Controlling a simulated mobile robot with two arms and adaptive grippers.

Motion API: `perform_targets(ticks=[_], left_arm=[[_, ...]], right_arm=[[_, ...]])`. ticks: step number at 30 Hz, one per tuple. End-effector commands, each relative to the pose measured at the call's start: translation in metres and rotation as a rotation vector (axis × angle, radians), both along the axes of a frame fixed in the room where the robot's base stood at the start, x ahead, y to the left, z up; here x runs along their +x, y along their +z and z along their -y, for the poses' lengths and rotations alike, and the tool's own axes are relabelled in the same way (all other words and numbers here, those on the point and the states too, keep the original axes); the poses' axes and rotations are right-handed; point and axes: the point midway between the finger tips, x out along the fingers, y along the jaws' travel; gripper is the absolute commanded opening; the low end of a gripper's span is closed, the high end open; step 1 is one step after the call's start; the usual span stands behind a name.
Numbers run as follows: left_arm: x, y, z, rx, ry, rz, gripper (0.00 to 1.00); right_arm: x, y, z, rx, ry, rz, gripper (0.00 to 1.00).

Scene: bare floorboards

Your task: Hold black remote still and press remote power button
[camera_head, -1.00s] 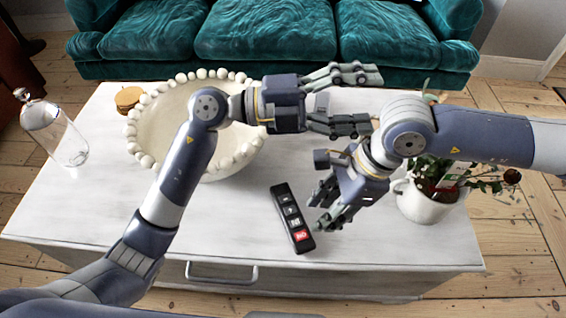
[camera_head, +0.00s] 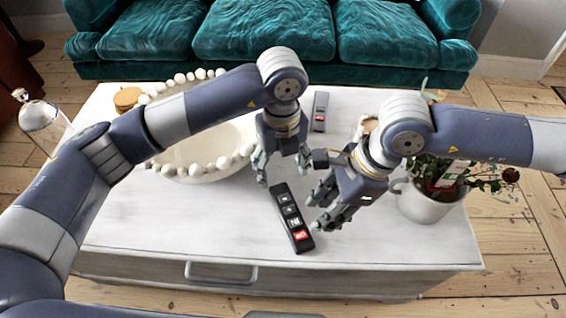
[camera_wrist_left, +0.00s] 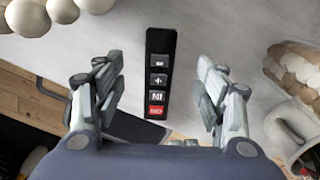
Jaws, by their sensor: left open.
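The black remote (camera_head: 284,205) lies flat on the white table, its long side running toward the front edge. It has several buttons, and the red one (camera_head: 300,235) is at its near end. My left gripper (camera_head: 283,173) points down at the remote's far end, open and empty. In the left wrist view the remote (camera_wrist_left: 160,75) lies between the open fingers, apart from both, with the red button (camera_wrist_left: 156,111) showing. My right gripper (camera_head: 318,212) is just right of the remote, fingertips low beside its near half. Its finger spacing is unclear.
A second, grey remote (camera_head: 320,112) lies farther back on the table (camera_head: 180,230). A beaded white bowl (camera_head: 190,165) stands left, partly behind my left arm. A potted plant in a white mug (camera_head: 428,203) is right, and a glass cloche (camera_head: 42,122) far left. The front left tabletop is clear.

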Motion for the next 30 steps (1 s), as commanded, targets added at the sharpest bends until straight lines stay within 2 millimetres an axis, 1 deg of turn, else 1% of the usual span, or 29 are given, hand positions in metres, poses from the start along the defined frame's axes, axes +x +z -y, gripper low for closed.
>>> perform_targets(ticks=[1, 9, 15, 21, 29, 30], left_arm=[[-0.001, -0.009, 0.0, 0.001, 0.0, -0.006, 0.65], [-0.002, -0.057, 0.0, -0.002, -0.001, -0.006, 0.65], [-0.002, -0.085, 0.001, -0.002, -0.003, -0.005, 0.65], [-0.001, -0.097, 0.001, -0.003, -0.002, -0.003, 0.65], [-0.001, -0.098, 0.001, -0.004, -0.003, -0.002, 0.65], [-0.001, -0.098, 0.001, -0.004, -0.003, -0.002, 0.58]], right_arm=[[0.0, 0.0, 0.0, 0.0, 0.0, 0.0, 0.33], [0.0, 0.0, 0.0, 0.0, 0.0, 0.0, 0.33], [0.0, 0.0, 0.0, 0.0, 0.0, 0.0, 0.33], [0.0, 0.0, 0.0, 0.0, 0.0, 0.0, 0.33], [0.0, 0.0, 0.0, 0.0, 0.0, 0.0, 0.33], [0.0, 0.0, 0.0, 0.0, 0.0, 0.0, 0.33]])
